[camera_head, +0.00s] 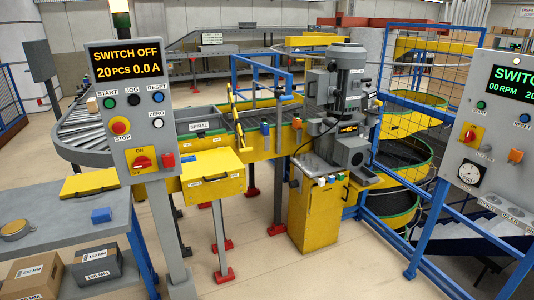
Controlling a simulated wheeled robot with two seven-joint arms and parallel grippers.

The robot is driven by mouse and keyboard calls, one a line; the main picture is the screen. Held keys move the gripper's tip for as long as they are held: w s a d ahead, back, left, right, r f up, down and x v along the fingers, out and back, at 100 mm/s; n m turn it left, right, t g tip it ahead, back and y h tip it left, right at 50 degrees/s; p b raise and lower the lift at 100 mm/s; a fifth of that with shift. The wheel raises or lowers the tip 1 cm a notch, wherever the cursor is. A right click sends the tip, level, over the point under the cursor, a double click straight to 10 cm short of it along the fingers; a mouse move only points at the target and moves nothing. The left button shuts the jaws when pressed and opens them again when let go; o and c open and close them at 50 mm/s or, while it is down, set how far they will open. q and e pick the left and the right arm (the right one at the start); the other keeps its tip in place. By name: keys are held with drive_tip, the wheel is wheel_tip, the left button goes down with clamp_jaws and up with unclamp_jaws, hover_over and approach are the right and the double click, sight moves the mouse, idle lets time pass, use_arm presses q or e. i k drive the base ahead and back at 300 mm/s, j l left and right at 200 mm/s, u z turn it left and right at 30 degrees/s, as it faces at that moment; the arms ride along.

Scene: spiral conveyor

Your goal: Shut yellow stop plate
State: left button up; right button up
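No part is clearly labelled as the stop plate. Several yellow parts show by the conveyor. A yellow upright piece (234,109) stands at the conveyor edge, near a blue frame (262,72). A yellow box with a flat top (211,165) is right of the left control panel. A flat yellow piece (90,184) lies on the grey table at the left. I cannot tell which of these is the stop plate, or whether it is open or shut. Neither of my grippers is in view.
The left control panel (109,84) reads "SWITCH OFF". Another panel (470,92) stands at right. A grey machine (341,85) stands over a yellow cabinet (310,212). Blue railings (428,265) guard the spiral (393,203). The grey table (40,232) fills the left front. The floor (262,270) in the middle front is clear.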

sight(245, 149)
drive_tip(key=i+u, duration=0.1)
drive_tip(key=u, duration=0.15)
drive_tip(key=i+l, duration=0.4)
drive_tip(key=i, duration=0.25)
drive_tip(key=i+l, duration=0.35)
drive_tip(key=i, duration=0.3)
drive_tip(key=i+l+u, duration=0.1)
drive_tip(key=i+l, duration=0.3)
drive_tip(key=i, duration=0.25)
drive_tip(key=i+l, duration=0.45)
drive_tip(key=i, duration=0.15)
drive_tip(key=i+l+u, duration=0.1)
drive_tip(key=i+l, duration=0.35)
drive_tip(key=i, duration=0.2)
